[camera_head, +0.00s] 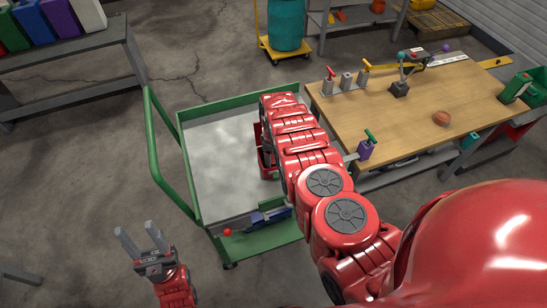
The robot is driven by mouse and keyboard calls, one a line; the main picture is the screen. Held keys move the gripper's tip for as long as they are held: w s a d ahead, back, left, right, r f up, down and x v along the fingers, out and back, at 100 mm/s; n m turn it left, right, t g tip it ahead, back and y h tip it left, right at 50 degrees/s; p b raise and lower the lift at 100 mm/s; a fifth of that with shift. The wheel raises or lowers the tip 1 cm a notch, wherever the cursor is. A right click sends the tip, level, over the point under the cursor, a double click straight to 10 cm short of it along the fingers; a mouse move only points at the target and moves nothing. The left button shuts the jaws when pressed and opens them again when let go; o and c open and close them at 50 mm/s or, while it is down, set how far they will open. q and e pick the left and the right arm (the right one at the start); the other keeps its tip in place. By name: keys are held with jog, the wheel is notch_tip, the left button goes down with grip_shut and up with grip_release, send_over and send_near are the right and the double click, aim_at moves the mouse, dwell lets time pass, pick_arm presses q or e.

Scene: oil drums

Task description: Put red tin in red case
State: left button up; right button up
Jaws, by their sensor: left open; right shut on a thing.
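A red open box (263,163), which looks like the red case, stands in the green-railed cart, largely covered by my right arm. My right arm reaches from the lower right over the cart; its gripper is hidden beneath the arm. I cannot make out the red tin in this view. My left gripper (132,240) is open and empty over the floor, left of the cart's near corner.
The cart (215,160) has a bare grey bed left of the box. A wooden workbench (420,120) with a ball (441,118) and small tools adjoins on the right. A teal drum (286,25) stands behind. Several coloured containers sit on a grey bench (80,52) at upper left.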

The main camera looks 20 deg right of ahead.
aim_at(273, 156)
jog(key=shift+f, duration=0.1)
jog(key=o, duration=1.2)
jog(key=shift+r, duration=0.25)
jog(key=shift+w+r, duration=0.1)
jog(key=shift+r, duration=0.05)
notch_tip(273, 156, up, 12)
jog(key=shift+f+b, duration=0.25)
jog(key=shift+b, duration=0.7)
